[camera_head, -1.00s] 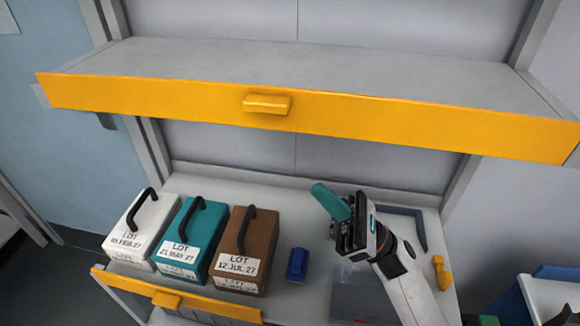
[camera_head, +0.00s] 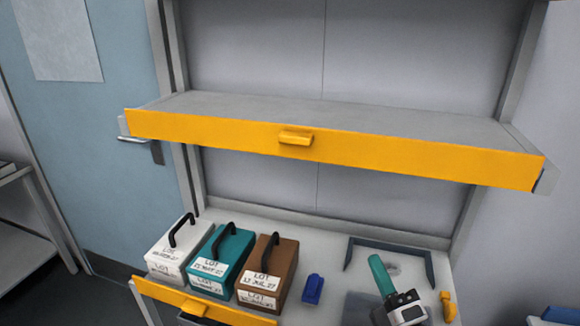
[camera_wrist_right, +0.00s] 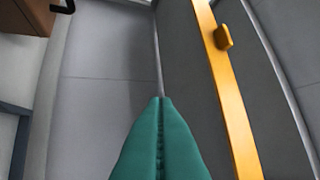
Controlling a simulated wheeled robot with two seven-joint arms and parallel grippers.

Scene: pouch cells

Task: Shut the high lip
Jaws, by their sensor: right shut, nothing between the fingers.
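The high lip (camera_head: 350,150) is a long yellow board standing upright along the front edge of the upper grey shelf (camera_head: 330,108). A yellow handle (camera_head: 296,138) sits near its middle. In the right wrist view the lip (camera_wrist_right: 230,95) runs down the right side, with its handle (camera_wrist_right: 223,38) near the top. My right gripper (camera_head: 377,264) has teal fingers, is shut and empty, and is below the lip over the right part of the lower shelf. Its closed fingers (camera_wrist_right: 160,135) also show in the wrist view, apart from the lip. My left gripper is not in view.
White (camera_head: 168,260), teal (camera_head: 212,270) and brown (camera_head: 272,268) lot boxes with black handles stand on the lower shelf. A blue object (camera_head: 313,289) lies beside them. A lower yellow lip (camera_head: 180,300) is tilted at the front. A small yellow piece (camera_head: 447,305) is at the right.

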